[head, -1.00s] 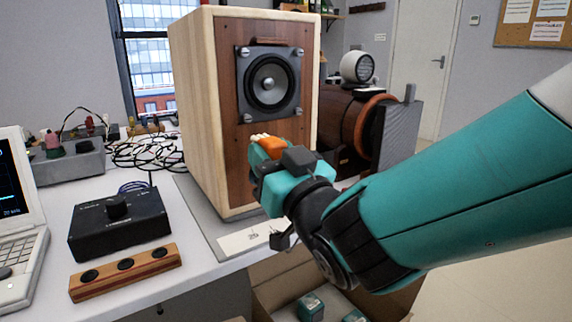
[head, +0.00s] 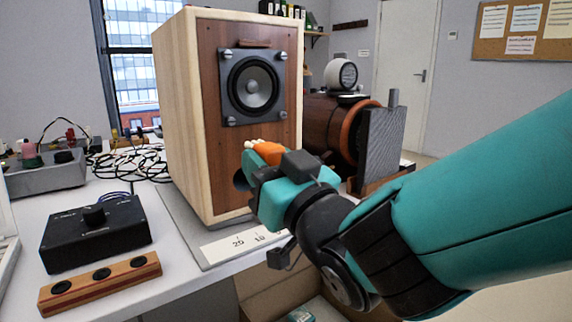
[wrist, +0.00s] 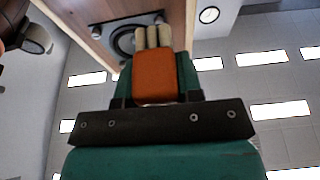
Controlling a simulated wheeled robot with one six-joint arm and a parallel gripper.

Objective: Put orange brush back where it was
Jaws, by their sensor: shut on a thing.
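The orange brush (head: 267,152) is in my gripper (head: 257,170), in front of the lower part of the wooden speaker. In the wrist view the orange brush (wrist: 156,77) shows its orange body between my gripper's fingers (wrist: 156,85), with pale bristle tufts pointing away from the gripper. My gripper is shut on it. A wooden block with several dark round holes (head: 131,275) lies at the front left of the table; nothing stands in its holes. I cannot tell if the brush touches the speaker.
The speaker (head: 187,120) stands on a grey board with a paper label (head: 236,243). A black box with a knob (head: 95,236) sits left of it. Cables lie behind. A cardboard box (head: 290,290) is below the table's edge.

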